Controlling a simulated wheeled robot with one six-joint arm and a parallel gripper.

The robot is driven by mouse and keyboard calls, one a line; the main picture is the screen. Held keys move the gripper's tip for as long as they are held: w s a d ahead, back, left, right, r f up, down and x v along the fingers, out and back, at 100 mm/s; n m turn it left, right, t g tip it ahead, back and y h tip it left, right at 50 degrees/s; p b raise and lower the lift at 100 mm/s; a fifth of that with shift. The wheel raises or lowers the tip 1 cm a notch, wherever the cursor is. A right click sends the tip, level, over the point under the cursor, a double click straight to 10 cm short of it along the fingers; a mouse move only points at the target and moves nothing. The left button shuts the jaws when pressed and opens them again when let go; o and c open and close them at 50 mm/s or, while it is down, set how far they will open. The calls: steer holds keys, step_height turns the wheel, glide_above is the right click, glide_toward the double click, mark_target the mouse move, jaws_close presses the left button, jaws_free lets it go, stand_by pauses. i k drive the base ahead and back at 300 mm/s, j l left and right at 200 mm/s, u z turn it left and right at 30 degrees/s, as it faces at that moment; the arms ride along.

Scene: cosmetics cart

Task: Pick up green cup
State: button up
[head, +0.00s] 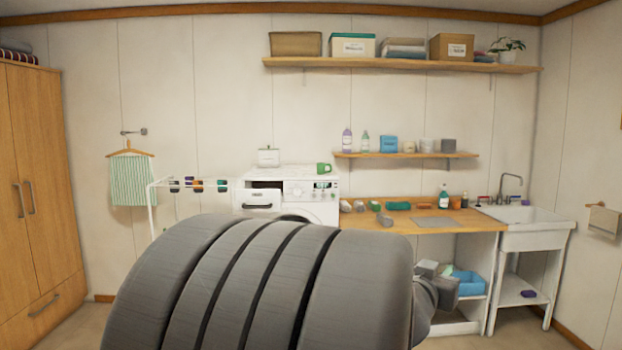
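The green cup (323,169) stands on top of the white washing machine (300,215), near the right end of its top. It looks upright, and its handle seems to be at the left. My grey arm fills the lower middle of the view and covers the lower front of the machine. What seems to be my gripper (436,287) shows small at the right end of the arm, low in front of the counter. It is well below and to the right of the cup, apart from it. Its fingers cannot be made out clearly.
A white lidded container (268,157) stands left of the cup. A wooden counter (470,222) with several small items is at the right, below a small shelf (410,155). A drying rack (150,190) stands at the left. A blue bin (470,284) sits under the counter.

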mark_target(321, 167)
steer(key=i+l+u, duration=0.15)
steer(key=i+u, duration=0.25)
steer(key=i+l+u, duration=0.25)
steer(key=u, duration=0.15)
steer(key=i+l+u, duration=0.15)
steer(key=i+l, duration=0.6)
steer(key=i+l+u, duration=0.15)
steer(key=i+l, duration=0.55)
steer(key=l, duration=0.15)
steer(key=i+l, duration=0.5)
steer(key=l, duration=0.15)
steer(key=i+l, duration=0.55)
steer(key=l, duration=0.15)
